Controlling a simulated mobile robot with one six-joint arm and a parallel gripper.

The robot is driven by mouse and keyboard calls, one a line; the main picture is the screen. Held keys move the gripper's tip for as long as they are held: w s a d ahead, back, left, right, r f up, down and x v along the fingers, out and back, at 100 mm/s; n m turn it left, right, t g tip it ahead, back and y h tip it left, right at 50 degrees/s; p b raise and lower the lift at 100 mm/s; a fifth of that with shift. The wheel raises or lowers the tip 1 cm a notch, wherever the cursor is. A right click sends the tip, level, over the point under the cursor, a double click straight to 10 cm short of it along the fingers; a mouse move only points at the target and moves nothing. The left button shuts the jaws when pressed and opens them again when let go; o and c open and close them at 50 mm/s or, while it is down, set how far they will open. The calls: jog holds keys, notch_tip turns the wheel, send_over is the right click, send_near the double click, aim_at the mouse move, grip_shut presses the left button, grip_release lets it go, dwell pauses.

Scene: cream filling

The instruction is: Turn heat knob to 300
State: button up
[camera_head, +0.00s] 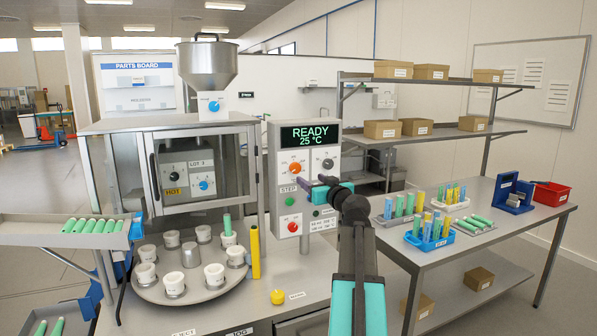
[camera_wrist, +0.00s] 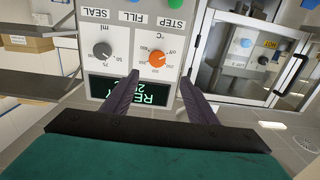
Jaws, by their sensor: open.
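The heat knob (camera_head: 296,168) is orange and sits on the control panel (camera_head: 278,150), left of a dark grey knob (camera_head: 325,165). In the upside-down wrist view the orange knob (camera_wrist: 157,58) has a °C dial around it; its exact setting is too small to read. My gripper (camera_head: 311,183) is open in front of the panel. In the wrist view its two dark purple fingers (camera_wrist: 159,78) are spread to either side of the orange knob, which shows just beyond the tips; I see no contact.
A green STEP button (camera_head: 290,201) and a red button (camera_head: 292,227) lie below the knobs. A turntable (camera_head: 178,288) with several white cups stands left, near a yellow post (camera_head: 255,252). The right table (camera_head: 520,215) holds tube racks.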

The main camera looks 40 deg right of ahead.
jog(key=shift+d, duration=0.2)
jog(key=p, duration=0.4)
send_near(296, 169)
jog(key=x, duration=0.6)
jog(key=shift+w+d+r, duration=0.1)
jog(key=shift+r, duration=0.1)
jog(key=shift+p+x, duration=0.5)
jog(key=shift+x, duration=0.6)
jog(key=shift+f, duration=0.1)
jog(key=c, duration=1.1)
jog(key=shift+o, duration=0.2)
jog(key=shift+a+f, duration=0.1)
jog(key=shift+a, duration=0.15)
jog(key=shift+d, duration=0.15)
